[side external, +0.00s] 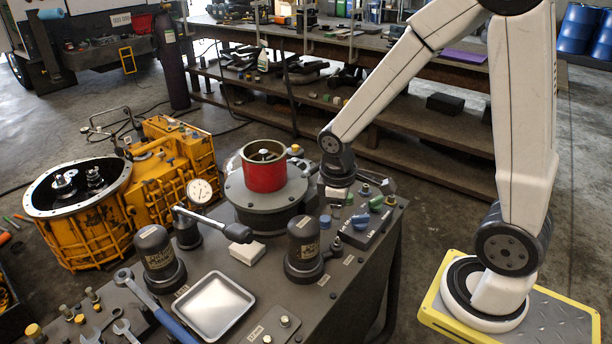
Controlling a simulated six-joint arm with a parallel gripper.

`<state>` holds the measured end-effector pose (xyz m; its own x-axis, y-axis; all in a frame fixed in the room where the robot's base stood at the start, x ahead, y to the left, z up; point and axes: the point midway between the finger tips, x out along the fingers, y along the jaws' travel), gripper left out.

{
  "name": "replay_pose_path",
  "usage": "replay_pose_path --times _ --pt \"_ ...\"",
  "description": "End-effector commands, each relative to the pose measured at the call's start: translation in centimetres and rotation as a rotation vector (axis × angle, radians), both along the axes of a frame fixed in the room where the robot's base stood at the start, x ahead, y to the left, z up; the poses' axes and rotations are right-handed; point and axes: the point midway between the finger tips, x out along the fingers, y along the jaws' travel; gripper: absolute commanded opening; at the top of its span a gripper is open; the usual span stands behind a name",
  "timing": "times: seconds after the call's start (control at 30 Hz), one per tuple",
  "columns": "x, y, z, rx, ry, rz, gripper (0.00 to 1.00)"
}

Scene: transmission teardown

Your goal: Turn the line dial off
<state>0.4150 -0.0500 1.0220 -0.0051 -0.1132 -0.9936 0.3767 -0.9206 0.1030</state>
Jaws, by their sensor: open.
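A dark control box (368,236) sits at the right edge of the workbench. It has several coloured knobs on top, among them a blue knob (360,221) and a green knob (376,203). Small white lettering shows on the box but is too small to read, so I cannot tell which knob is the line dial or how it is set. My gripper (340,190) is low over the back right of the bench, behind and left of the box. It is open; its fingertips are small and hard to make out, and it appears apart from the knobs.
A red cylinder (264,174) on a grey round housing stands left of my gripper. Two black canisters (304,243) (157,252), a silver tray (214,304), a torque wrench (212,222) and a white block (247,251) crowd the bench. A yellow gearbox (88,215) stands behind left.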

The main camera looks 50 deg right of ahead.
Motion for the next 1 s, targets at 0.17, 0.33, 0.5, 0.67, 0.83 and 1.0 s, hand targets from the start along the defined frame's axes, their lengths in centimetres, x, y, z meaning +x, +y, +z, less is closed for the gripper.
replay_pose_path --times 0.17,0.33,0.5,0.67,0.83,1.0 --pt "1.1 -4.0 -0.8 -0.066 0.178 0.199 0.54" --pt "1.5 -6.7 -1.1 -0.098 0.301 0.328 0.54" --pt "1.7 -7.6 -1.1 -0.107 0.347 0.375 0.54" --pt "1.6 -7.7 -1.1 -0.108 0.349 0.376 0.54" --pt "1.5 -7.8 -1.8 -0.107 0.348 0.377 0.54" --pt "1.0 -8.2 -3.2 -0.106 0.349 0.373 0.54"
